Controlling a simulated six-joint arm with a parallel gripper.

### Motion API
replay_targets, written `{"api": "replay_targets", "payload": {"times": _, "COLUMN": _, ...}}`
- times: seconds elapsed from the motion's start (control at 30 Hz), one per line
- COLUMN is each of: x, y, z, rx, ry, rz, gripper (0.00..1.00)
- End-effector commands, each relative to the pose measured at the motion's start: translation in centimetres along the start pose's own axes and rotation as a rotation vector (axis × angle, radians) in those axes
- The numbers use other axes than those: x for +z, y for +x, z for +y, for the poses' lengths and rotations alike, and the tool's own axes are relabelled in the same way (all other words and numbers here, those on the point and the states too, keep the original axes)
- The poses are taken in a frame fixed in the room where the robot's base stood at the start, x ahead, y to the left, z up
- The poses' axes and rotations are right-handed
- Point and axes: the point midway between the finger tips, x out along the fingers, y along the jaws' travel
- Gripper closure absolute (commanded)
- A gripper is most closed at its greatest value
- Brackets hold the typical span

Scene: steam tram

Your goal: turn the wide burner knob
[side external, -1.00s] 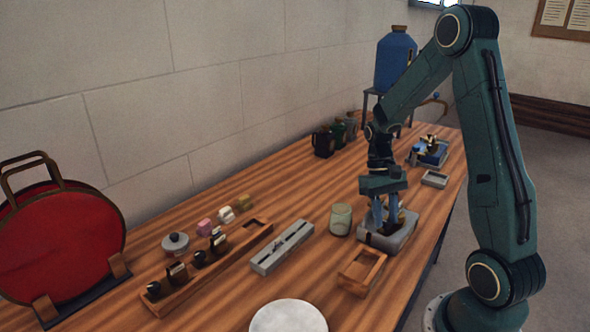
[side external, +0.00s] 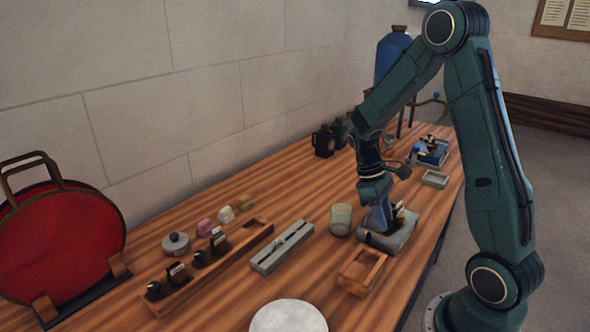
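A grey burner block (side external: 403,236) sits near the right edge of the wooden bench. My gripper (side external: 379,226) points down at the left part of its top, with its fingertips at or just above it. I see the fingers nearly edge-on, one behind the other, so the gap between them does not show. A small dark and brass part (side external: 398,213) stands on the block just right of the fingers. I cannot make out the wide knob itself; the fingers cover that spot.
A pale green jar (side external: 341,218) stands close left of the block. A small wooden tray (side external: 361,271) lies in front, and a slotted grey bar (side external: 282,247) lies further left. A blue device (side external: 429,152) and a small grey tray (side external: 434,179) are behind.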

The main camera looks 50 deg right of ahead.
Motion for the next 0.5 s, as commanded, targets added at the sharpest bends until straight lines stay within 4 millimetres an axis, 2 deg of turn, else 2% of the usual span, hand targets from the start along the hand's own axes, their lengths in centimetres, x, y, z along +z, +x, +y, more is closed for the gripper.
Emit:
{"api": "replay_targets", "payload": {"times": 0.27, "x": 0.0, "y": 0.0, "z": -0.3, "rx": 0.082, "ry": -0.198, "rz": -0.001, "gripper": 0.69}}
{"api": "replay_targets", "payload": {"times": 0.5, "x": 0.0, "y": -3.2, "z": -0.5, "rx": 0.09, "ry": -0.211, "rz": 0.003, "gripper": 0.69}}
